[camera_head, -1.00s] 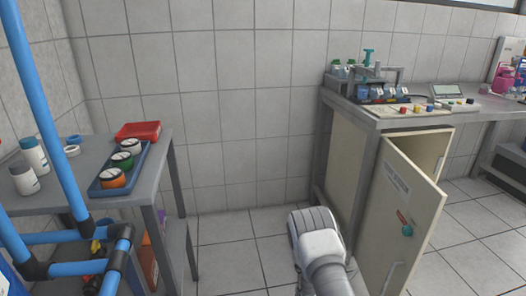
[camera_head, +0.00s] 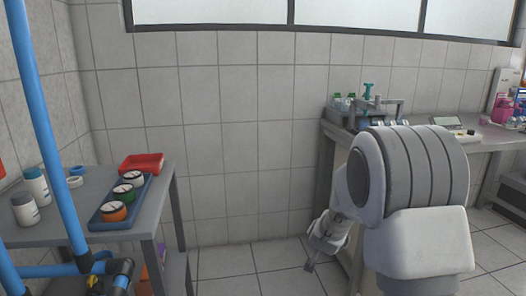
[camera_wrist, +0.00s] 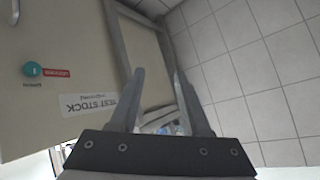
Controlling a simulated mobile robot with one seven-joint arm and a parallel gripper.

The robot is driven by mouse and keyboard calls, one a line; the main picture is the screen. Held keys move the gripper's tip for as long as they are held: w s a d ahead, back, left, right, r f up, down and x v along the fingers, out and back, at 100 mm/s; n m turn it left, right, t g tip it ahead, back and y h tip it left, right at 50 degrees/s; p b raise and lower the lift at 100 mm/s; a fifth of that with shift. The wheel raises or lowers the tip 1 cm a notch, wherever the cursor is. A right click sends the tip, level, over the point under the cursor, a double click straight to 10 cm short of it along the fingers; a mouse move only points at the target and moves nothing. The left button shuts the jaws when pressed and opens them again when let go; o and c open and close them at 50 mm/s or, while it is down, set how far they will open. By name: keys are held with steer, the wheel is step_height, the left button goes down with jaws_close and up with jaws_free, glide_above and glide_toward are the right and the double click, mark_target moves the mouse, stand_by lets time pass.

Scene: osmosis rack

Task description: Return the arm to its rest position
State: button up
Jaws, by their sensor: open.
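My gripper (camera_wrist: 160,105) shows in the wrist view with its two fingers apart and nothing between them. In the head view, my gripper (camera_head: 310,268) hangs low near the floor, left of my large white and grey arm links. A cabinet door (camera_wrist: 60,70) with a "TEST STOCK" label fills the left of the wrist view. The gripper appears apart from it. In the head view my arm hides the door and most of the cabinet front.
The workbench (camera_head: 500,140) with a rack is at right. Floor between is clear.

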steer(key=s+a+r+n+g+y, duration=0.1)
steer(key=s+a+r+n+y, duration=0.15)
steer(key=s+r, duration=0.5)
steer(key=s+a+r+n+g+y, duration=0.1)
steer(key=s+a+r+n, duration=0.15)
steer(key=s+r, duration=0.45)
steer(key=s+d+r+n+g+h, duration=0.1)
steer(key=s+d+n+g, duration=0.15)
steer(key=s, duration=2.15)
step_height(320, 180, up, 28)
steer(key=p, duration=2.8)
steer(key=shift+w+a, duration=0.35)
steer(key=shift+d, duration=0.1)
